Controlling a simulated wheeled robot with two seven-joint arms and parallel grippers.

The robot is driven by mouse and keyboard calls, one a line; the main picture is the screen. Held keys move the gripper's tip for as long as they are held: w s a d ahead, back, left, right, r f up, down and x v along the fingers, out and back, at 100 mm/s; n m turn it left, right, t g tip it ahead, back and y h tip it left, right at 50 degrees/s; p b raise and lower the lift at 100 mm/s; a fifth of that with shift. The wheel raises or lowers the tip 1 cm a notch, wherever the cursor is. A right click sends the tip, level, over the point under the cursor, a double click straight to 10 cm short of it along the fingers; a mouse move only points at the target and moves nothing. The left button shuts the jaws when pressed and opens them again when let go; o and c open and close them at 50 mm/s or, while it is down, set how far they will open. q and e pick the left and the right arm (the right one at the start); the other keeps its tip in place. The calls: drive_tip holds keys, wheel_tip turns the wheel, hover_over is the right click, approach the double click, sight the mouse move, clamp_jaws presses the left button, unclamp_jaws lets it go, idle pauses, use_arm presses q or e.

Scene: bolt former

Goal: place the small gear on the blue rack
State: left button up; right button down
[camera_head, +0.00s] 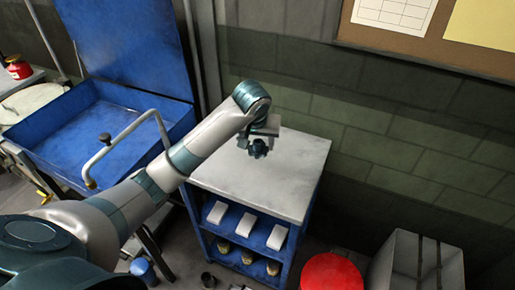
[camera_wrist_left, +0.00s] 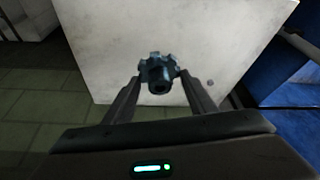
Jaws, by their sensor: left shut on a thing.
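The small gear is dark blue-grey with a short hub and teeth. It sits between the two fingers of my left gripper (camera_wrist_left: 160,88) in the left wrist view, and my gripper is shut on the gear (camera_wrist_left: 158,70). In the head view the left gripper (camera_head: 260,146) holds the gear (camera_head: 258,150) over the pale top of the blue rack (camera_head: 300,160). The rack's bare top also fills much of the left wrist view (camera_wrist_left: 105,30). I cannot tell how high the gear is above the top. My right gripper is not in view.
The rack's lower shelves hold several white boxes (camera_head: 242,226) and brown-topped jars (camera_head: 247,256). A blue open-lidded basin (camera_head: 110,140) with a bent pipe stands at left. A red round-topped bin (camera_head: 332,273) and a grey bin (camera_head: 415,265) stand at right.

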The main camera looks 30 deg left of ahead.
use_arm(q)
drive_tip(key=w+a+f+p, duration=0.1)
drive_tip(key=w+f, duration=0.1)
drive_tip(key=w, duration=0.1)
drive_tip(key=w+a+f, duration=0.2)
drive_tip(key=w, duration=0.1)
drive_tip(key=w+a+f+p, duration=0.1)
drive_tip(key=w+a+f, duration=0.1)
drive_tip(key=w, duration=0.2)
drive_tip(key=shift+f+p, duration=0.2)
drive_tip(key=shift+p, duration=0.1)
drive_tip(key=shift+f, duration=0.1)
drive_tip(key=shift+f, duration=0.25)
wheel_tip(320, 180, down, 3)
drive_tip(key=shift+r+p, duration=0.15)
drive_tip(key=shift+p, duration=0.65)
drive_tip(key=shift+f, duration=0.35)
